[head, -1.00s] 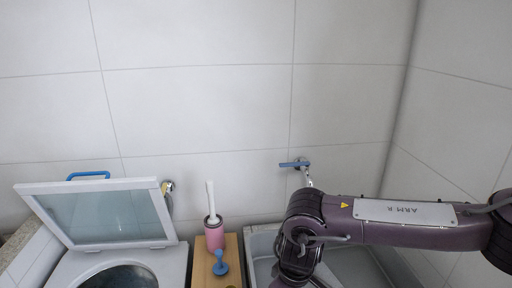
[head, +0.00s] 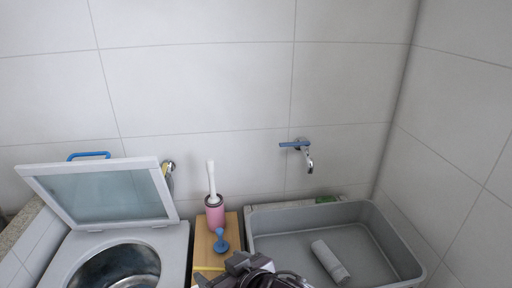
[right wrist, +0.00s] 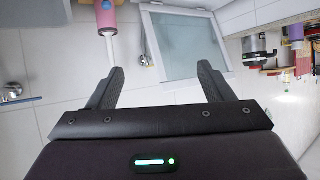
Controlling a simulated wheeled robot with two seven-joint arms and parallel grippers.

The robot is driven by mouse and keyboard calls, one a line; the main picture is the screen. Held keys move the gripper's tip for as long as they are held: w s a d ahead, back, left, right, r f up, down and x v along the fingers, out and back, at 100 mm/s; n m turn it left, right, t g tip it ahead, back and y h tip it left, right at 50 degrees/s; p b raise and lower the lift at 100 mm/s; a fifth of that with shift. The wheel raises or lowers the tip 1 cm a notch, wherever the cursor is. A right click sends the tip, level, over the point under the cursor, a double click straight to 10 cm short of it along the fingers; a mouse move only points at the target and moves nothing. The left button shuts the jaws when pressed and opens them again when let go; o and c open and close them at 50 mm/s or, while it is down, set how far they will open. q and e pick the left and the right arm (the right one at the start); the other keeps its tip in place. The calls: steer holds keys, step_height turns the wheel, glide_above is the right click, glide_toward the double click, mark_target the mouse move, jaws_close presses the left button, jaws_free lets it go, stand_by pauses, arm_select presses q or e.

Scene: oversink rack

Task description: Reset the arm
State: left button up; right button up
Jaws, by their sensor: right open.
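My right gripper (head: 255,274) is at the bottom middle of the head view, dark and partly cut off by the lower edge. It is in front of the wooden board and beside the left end of the grey sink. In the right wrist view its two dark fingers (right wrist: 158,80) stand wide apart with nothing between them. My left gripper is in neither view.
The grey sink (head: 405,262) holds a white cylinder (head: 330,262) under a blue-handled tap (head: 297,145). A pink brush holder (head: 215,213) and a blue plunger-like item (head: 221,243) stand on the wooden board (head: 203,243). An open-lidded unit (head: 175,240) is left.

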steer(key=s+d+f+m+g+h, duration=0.2)
steer(key=s+d+f, duration=0.25)
steer(key=d, duration=0.35)
steer(key=s+d+f+m+g+h, duration=0.25)
steer(key=d+f, duration=0.25)
steer(key=d, duration=0.4)
steer(key=s+d+f+m+g+h, duration=0.1)
steer(key=s+d+f+h, duration=0.2)
steer(key=s+d+f, duration=0.35)
step_height(320, 180, down, 32)
steer(key=d+f+g+b, duration=0.1)
steer(key=d+g+b, duration=0.1)
steer(key=b, duration=0.1)
steer(key=s+d+f+b, duration=0.1)
steer(key=s+d+f, duration=0.1)
steer(key=s+f, duration=0.7)
steer(key=s+d+f+b, duration=0.1)
steer(key=s+d+f, duration=0.1)
steer(key=s+f, duration=0.8)
steer(key=shift+s+g, duration=0.35)
steer(key=shift+s, duration=0.15)
steer(key=shift+n, duration=0.25)
steer(key=shift+a, duration=0.1)
